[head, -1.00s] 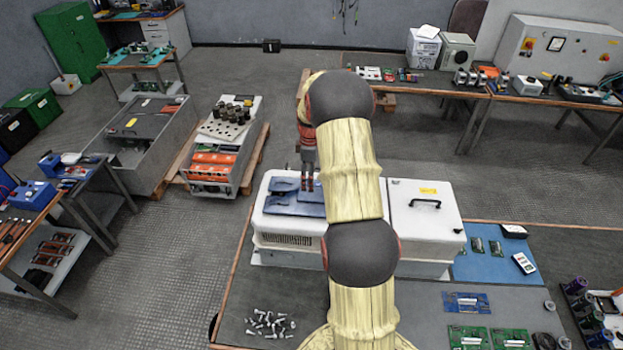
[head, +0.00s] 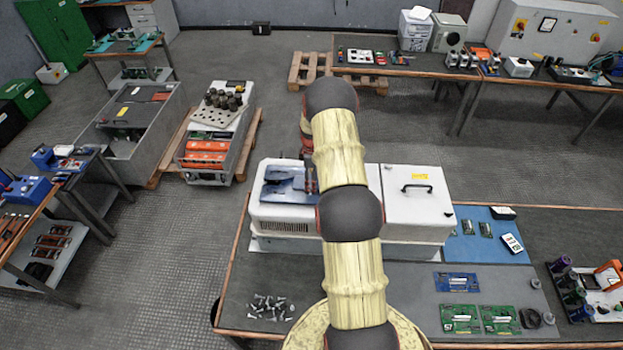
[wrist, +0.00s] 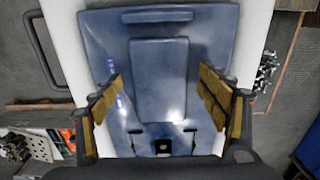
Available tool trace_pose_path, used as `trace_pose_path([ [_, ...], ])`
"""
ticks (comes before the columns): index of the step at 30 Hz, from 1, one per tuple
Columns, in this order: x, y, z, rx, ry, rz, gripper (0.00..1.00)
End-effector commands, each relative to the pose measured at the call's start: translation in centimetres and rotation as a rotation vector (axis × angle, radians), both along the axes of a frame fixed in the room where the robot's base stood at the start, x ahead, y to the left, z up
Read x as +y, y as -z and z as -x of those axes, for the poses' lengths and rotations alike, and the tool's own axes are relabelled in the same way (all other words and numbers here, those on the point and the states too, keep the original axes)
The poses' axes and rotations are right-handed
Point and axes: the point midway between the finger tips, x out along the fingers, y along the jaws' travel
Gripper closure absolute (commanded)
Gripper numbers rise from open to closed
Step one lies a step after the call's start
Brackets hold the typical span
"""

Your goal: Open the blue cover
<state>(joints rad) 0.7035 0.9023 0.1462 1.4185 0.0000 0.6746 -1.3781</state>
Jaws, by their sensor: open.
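The blue cover (head: 284,185) lies on the top of the white cabinet (head: 275,210), on its left part. It also fills the middle of the wrist view (wrist: 160,80), with a raised rectangular panel, a ridge along its far edge and a small dark square near its close edge. It looks closed and flat. My gripper (wrist: 165,108) is open and empty above the cover, with one finger at each side in the wrist view. In the head view my arm hides most of the gripper and part of the cabinet.
The cabinet's right part has a white lid with a black handle (head: 417,188). Loose bolts (head: 268,307) lie at the front left of the bench (head: 245,285). Circuit boards (head: 460,319) and a blue mat (head: 475,247) lie to the right. Floor is free left of the bench.

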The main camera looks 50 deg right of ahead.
Motion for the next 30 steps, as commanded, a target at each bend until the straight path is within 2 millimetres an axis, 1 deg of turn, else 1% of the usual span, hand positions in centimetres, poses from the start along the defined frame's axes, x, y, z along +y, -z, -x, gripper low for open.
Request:
trace_pose_path([
  [7,0.01,0.08,0.01,0.000,0.000,0.000,0.25],
  [30,0.01,0.05,0.01,0.000,0.000,0.000,0.69],
])
